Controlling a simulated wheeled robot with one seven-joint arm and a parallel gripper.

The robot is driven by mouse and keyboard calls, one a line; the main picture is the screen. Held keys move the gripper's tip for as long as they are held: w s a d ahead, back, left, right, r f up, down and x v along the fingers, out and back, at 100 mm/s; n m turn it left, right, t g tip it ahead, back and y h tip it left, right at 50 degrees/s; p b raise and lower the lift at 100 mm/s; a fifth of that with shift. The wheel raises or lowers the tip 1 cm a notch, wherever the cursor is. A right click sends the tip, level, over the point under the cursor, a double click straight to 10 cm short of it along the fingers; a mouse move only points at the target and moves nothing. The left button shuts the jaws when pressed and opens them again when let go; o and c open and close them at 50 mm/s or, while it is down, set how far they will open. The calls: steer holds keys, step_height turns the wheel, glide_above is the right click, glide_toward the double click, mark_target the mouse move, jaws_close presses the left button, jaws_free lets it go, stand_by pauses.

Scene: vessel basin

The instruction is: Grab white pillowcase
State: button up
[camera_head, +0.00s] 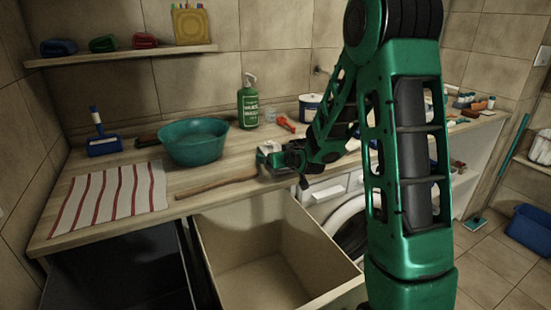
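My gripper (266,155) is small in the view, at the end of my green arm, low over the worktop near its front edge. A small pale patch shows at its fingers; I cannot tell whether it is part of the gripper or cloth, nor whether the fingers are open. No white pillowcase can be clearly made out. A white cloth-like bundle (540,149) lies on a shelf at the far right. A white cloth with red stripes (112,197) lies flat on the worktop at the left. My arm hides part of the worktop and washing machine.
A teal basin (194,143), green bottle (248,104), blue brush and dustpan (104,146) and red object (286,124) stand on the worktop (192,207). A wooden stick (216,186) lies near its edge. An open, apparently empty drawer (270,272) juts out below, beside the washing machine (349,222).

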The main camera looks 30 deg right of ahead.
steer(key=shift+w+f, duration=0.1)
steer(key=shift+w, duration=0.15)
steer(key=shift+c, duration=0.6)
steer(key=c, duration=1.2)
